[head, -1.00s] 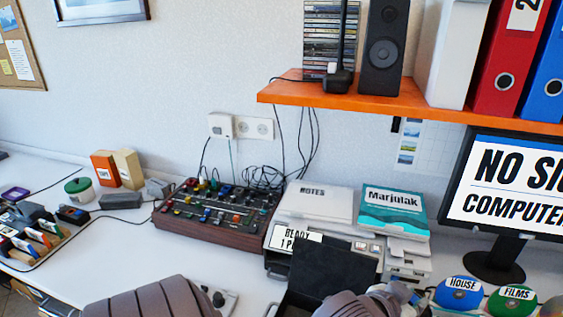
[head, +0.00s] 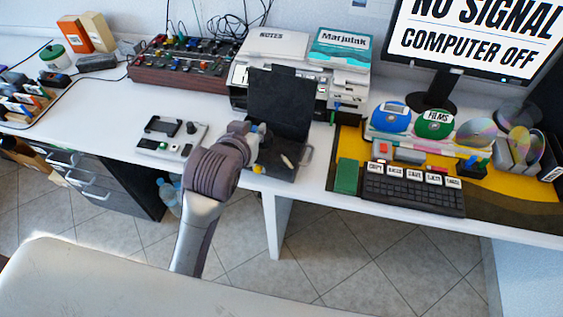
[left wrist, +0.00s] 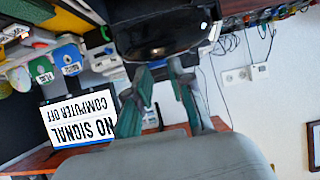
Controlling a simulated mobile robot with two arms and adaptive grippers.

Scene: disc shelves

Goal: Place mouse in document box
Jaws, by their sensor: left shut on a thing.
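The black document box (head: 298,174) stands on the desk in front of the printer, with its lid (head: 279,103) raised at the back. A small pale thing (head: 287,161) shows in its opening; I cannot tell what it is. My left gripper (head: 260,133) is at the left side of the box, in front of the raised lid. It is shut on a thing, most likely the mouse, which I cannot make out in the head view. In the left wrist view the teal fingers (left wrist: 160,78) stand apart below a large dark shape. My right gripper is not in view.
A grey control panel (head: 172,137) lies left of the box, and a mixer (head: 185,68) stands behind it. The printer (head: 338,80) is behind the box. A keyboard (head: 412,190) and disc holders are at the right.

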